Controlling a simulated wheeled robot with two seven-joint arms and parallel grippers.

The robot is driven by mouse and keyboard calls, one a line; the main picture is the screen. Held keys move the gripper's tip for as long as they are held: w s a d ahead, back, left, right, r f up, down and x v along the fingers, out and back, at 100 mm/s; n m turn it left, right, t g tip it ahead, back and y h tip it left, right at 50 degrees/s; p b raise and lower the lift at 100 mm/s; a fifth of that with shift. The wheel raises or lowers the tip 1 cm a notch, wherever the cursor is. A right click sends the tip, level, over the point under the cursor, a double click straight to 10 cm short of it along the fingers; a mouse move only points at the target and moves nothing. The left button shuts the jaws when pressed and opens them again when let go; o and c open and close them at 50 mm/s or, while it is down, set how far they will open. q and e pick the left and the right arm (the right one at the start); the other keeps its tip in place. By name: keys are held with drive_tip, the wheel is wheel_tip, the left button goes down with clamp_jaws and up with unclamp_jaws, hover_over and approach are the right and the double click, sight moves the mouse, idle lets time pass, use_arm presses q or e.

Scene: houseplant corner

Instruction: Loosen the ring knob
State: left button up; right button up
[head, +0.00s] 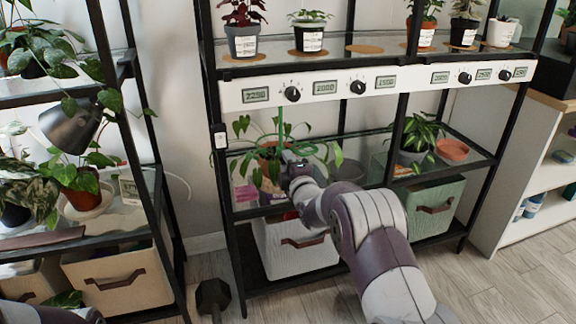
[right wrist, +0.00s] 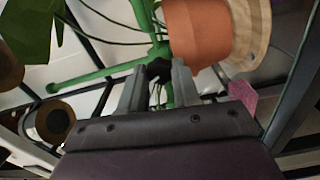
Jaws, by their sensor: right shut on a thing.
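The ring knob (right wrist: 159,69) is a small black knob on green support parts. In the right wrist view it sits between the fingertips of my right gripper (right wrist: 158,82), which is shut on it. A green stake (right wrist: 144,18) and a green bar (right wrist: 95,76) meet behind the knob. In the head view my right gripper (head: 288,162) reaches to the green ring (head: 305,148) around the plant on the middle shelf. There the knob is hidden by the gripper. My left gripper is out of view.
A terracotta pot (right wrist: 195,30) is close to the right fingertips. The shelf's white control strip (head: 335,86) with dials runs above the plant. A white bin (head: 290,252) stands below, and another leafy plant (head: 418,135) is to the right.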

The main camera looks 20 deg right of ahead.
drive_tip(key=shift+n+b, duration=2)
drive_tip(key=shift+n, duration=4.5)
drive_tip(key=o, duration=1.1)
drive_tip(key=shift+c, duration=0.2)
